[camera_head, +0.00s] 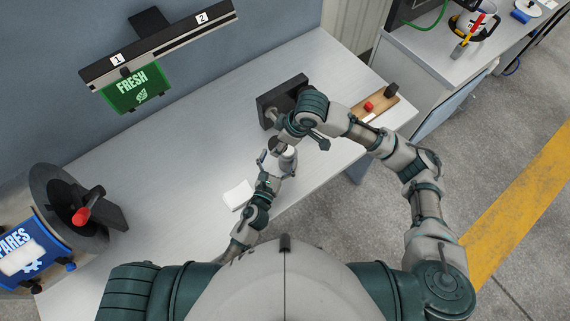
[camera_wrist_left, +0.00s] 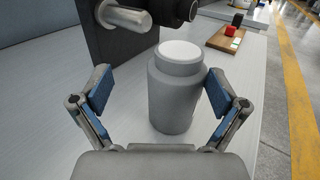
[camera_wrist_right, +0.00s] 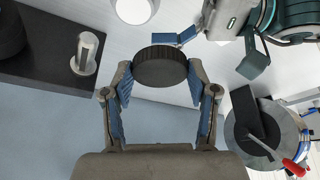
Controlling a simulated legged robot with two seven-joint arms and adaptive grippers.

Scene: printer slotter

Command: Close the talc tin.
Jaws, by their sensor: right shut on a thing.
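The talc tin (camera_wrist_left: 172,98) is a grey bottle-shaped tin with a pale round top. It stands upright on the bench and also shows in the head view (camera_head: 288,160). My left gripper (camera_wrist_left: 155,92) is open, with a finger on each side of the tin; the left finger stands clear and the right one is close to its side. In the right wrist view, my right gripper (camera_wrist_right: 160,88) is shut on a dark ribbed round lid (camera_wrist_right: 160,66), apart from the tin.
A black block with a metal peg (camera_wrist_left: 125,18) stands behind the tin. A wooden tray (camera_head: 376,108) with a red piece lies at the bench's right end. A white square (camera_head: 238,194) lies near the front edge. A large drum (camera_head: 62,205) stands at left.

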